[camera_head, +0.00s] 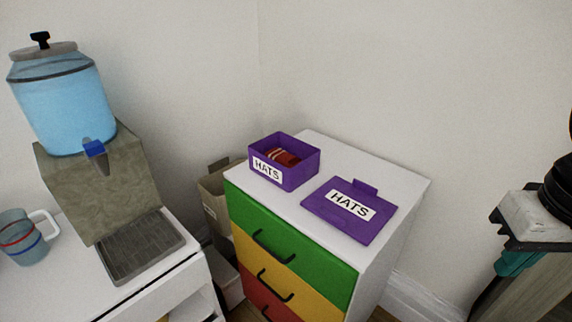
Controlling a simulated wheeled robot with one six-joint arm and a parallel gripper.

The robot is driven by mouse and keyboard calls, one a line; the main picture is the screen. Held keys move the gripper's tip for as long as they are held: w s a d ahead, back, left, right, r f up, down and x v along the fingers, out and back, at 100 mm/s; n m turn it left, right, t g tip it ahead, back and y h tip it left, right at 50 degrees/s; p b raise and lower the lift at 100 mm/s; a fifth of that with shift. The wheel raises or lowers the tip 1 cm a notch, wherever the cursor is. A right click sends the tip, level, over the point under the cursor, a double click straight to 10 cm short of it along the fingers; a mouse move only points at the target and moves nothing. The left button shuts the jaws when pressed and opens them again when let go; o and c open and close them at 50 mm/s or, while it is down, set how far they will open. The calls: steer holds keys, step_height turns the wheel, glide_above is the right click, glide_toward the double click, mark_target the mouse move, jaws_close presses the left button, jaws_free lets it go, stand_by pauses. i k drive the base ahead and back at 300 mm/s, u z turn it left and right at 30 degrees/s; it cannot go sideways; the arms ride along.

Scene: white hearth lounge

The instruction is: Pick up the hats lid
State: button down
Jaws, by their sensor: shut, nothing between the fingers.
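The hats lid (330,220) is a flat purple panel with a raised tab at its back edge and a white label reading HATS. It lies flat on the white top of a drawer cabinet, label up. To its left stands the open purple hats box (301,175), with red and white striped fabric inside and its own HATS label. My gripper (509,264) shows only in part at the right edge, below a black and white part of my arm. It is shut and empty, well to the right of the cabinet and apart from the lid.
The cabinet (402,184) has green, yellow and red drawers with dark handles. A water dispenser (75,100) and a mug (22,243) stand on a white unit at left. A cardboard box (213,192) sits between. The cabinet top behind the lid is clear.

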mark_target(355, 209)
steer(key=k, duration=1.3)
steer(key=u, duration=0.55)
steer(key=i, duration=1.45)
steer(key=z, duration=0.65)
